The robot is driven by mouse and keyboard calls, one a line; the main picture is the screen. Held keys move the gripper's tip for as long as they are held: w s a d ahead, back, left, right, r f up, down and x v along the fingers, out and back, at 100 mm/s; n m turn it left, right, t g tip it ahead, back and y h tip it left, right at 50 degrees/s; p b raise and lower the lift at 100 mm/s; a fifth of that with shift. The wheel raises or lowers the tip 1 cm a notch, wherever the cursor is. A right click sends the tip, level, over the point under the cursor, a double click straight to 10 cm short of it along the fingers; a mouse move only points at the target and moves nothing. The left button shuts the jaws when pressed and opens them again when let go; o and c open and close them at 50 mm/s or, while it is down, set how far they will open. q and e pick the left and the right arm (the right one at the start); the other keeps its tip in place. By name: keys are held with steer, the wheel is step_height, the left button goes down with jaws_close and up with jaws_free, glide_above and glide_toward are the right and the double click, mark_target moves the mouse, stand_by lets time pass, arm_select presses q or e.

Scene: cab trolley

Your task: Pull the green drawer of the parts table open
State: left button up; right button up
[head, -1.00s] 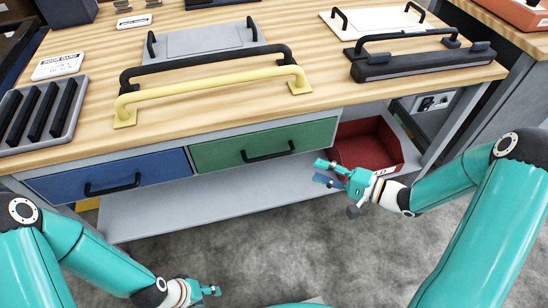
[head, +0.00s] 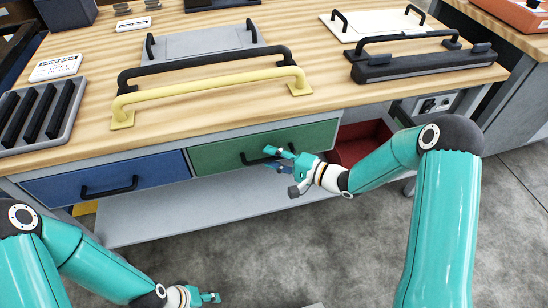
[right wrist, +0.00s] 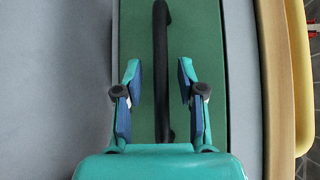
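The green drawer (head: 222,153) is shut under the front edge of the parts table (head: 160,135), beside the blue drawer. Its black bar handle (head: 250,160) is partly hidden by my right gripper in the head view. My right gripper (head: 268,157) is at the handle's right part. In the right wrist view my right gripper (right wrist: 160,82) is open, with the handle (right wrist: 161,35) running between its two fingers and a gap on each side. The green drawer front (right wrist: 205,30) lies behind it. My left gripper (head: 216,297) is low at the bottom of the head view, away from the drawers; its opening is unclear.
The blue drawer (head: 70,184) with a black handle is shut at the left. A red bin (head: 362,139) stands right of the green drawer, behind my right arm. A grey lower shelf (head: 150,215) runs below the drawers. Yellow (head: 210,92) and black bars lie on the tabletop.

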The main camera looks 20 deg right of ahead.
jaws_close()
arm_select(q)
steer(key=shift+s, duration=0.1)
arm_select(e)
steer(key=shift+s+f, duration=0.1)
steer(key=shift+s, duration=0.05)
